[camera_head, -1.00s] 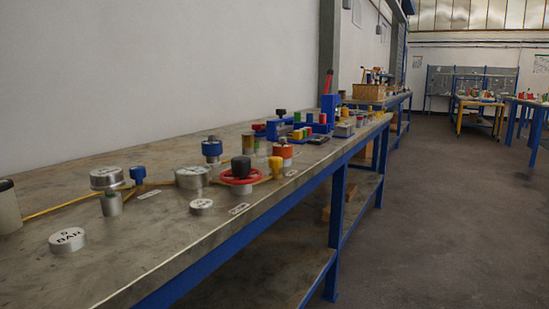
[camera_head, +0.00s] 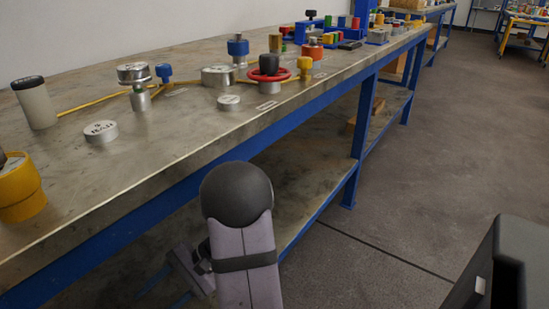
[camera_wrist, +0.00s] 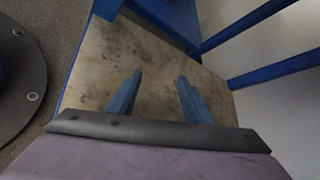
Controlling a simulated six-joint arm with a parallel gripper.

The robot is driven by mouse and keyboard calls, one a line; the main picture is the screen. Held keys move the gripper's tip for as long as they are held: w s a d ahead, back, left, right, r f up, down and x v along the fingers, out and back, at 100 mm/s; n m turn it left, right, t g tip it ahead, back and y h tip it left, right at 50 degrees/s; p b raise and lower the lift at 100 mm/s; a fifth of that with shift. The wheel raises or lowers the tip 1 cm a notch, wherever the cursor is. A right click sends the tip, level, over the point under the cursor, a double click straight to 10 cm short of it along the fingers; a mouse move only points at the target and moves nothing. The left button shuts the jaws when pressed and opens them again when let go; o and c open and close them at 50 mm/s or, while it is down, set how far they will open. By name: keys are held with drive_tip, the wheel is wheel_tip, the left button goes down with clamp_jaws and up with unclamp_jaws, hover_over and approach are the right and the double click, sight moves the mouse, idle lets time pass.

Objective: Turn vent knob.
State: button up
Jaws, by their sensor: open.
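Several knobs stand on flanged metal parts on the long bench in the head view; I cannot tell which is the vent knob. There is a blue knob (camera_head: 238,47) on a metal body, a small blue knob (camera_head: 163,72), a yellow knob (camera_head: 304,65), an orange-topped part (camera_head: 312,50), and a black knob (camera_head: 269,63) above a red handwheel (camera_head: 288,75). My gripper (camera_wrist: 159,76) is open in the wrist view, with two blue-grey fingers apart and nothing between them. In the head view, my arm hangs in front of the bench, well away from the knobs.
The bench edge (camera_head: 215,148) runs diagonally between my arm and the parts. A white black-topped cylinder (camera_head: 36,106), a yellow vessel (camera_head: 18,190) and flat silver discs (camera_head: 100,131) stand on it. A lower shelf (camera_head: 300,165) lies beneath. Floor (camera_head: 370,225) is open to the right.

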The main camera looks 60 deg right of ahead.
drive_tip(key=s+d+r+n+t+y+p, duration=0.2)
drive_tip(key=d+r+n+t+p, duration=0.15)
drive_tip(key=d+r+p, duration=0.75)
drive_tip(key=s+d+r+n+g+h+p, duration=0.2)
drive_tip(key=s+d+r+n+g+p, duration=0.2)
drive_tip(key=s+d+r+n+p, duration=0.9)
drive_tip(key=s+d+r+n+g+h+p, duration=0.2)
drive_tip(key=s+d+r+n+g+p, duration=0.3)
drive_tip(key=s+d+r+p, duration=1.6)
drive_tip(key=n+g+h+p, duration=0.3)
drive_tip(key=h+p, duration=0.9)
approach(304, 58)
drive_tip(key=f, duration=0.1)
drive_tip(key=shift+d+p+x, duration=0.1)
drive_tip(key=shift+p+x, duration=0.4)
drive_tip(key=shift+x, duration=1.4)
drive_tip(key=shift+d+p+x, duration=0.15)
drive_tip(key=shift+p+x, duration=0.3)
drive_tip(key=shift+x, duration=1.5)
